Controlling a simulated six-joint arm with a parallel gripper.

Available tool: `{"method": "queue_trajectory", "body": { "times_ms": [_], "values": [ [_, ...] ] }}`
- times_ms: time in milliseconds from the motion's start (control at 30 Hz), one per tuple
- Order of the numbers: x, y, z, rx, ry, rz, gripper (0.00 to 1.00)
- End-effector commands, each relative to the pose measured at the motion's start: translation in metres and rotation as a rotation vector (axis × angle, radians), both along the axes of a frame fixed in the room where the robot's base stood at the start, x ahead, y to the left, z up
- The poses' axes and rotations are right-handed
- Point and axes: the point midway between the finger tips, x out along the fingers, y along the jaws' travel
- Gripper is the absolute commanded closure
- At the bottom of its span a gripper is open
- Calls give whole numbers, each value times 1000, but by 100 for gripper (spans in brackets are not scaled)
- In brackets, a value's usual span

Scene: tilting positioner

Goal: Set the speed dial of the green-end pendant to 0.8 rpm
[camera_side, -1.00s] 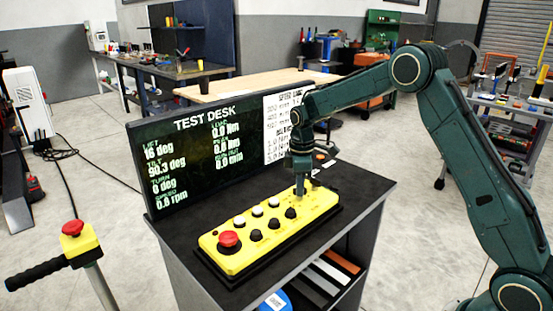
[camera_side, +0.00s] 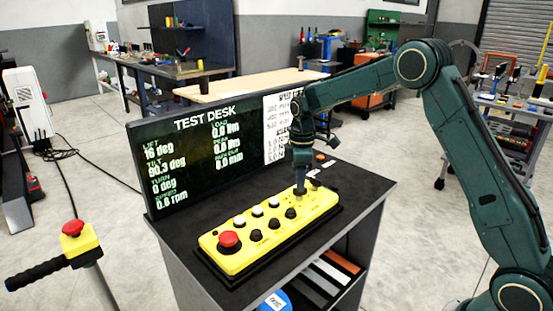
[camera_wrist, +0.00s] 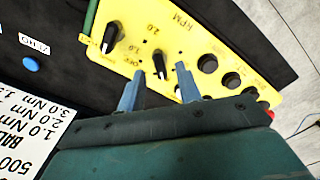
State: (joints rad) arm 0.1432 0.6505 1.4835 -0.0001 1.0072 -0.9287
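The yellow pendant (camera_side: 275,243) lies on the dark desk top. In the wrist view its face (camera_wrist: 185,35) shows an RPM dial (camera_wrist: 159,63), a black knob with a white pointer. A green strip (camera_wrist: 90,17) crosses the pendant's end, beyond a second black knob (camera_wrist: 110,40). My gripper (camera_wrist: 160,70) is open, its two fingers on either side of the RPM dial with gaps showing. In the side view my gripper (camera_side: 300,188) is low over the pendant's right end.
The display (camera_side: 195,155) behind the pendant has a blurred speed line, seemingly 0.8 rpm. A white printed card (camera_side: 284,128) is at its right. The red stop button (camera_side: 229,239) and several smaller buttons fill the pendant's left part. A blue button (camera_wrist: 31,64) is on the desk.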

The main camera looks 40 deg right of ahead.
Motion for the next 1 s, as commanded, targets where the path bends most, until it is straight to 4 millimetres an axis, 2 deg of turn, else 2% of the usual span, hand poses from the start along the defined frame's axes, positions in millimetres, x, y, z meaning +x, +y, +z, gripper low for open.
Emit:
{"method": "queue_trajectory", "body": {
  "times_ms": [400,600,800,1000],
  "values": [
    [1,0,71,-1,-5,1,65],
    [1,0,98,-1,-4,1,65],
    [0,0,113,0,-1,1,65],
    [0,0,115,1,-1,1,65]
  ]
}}
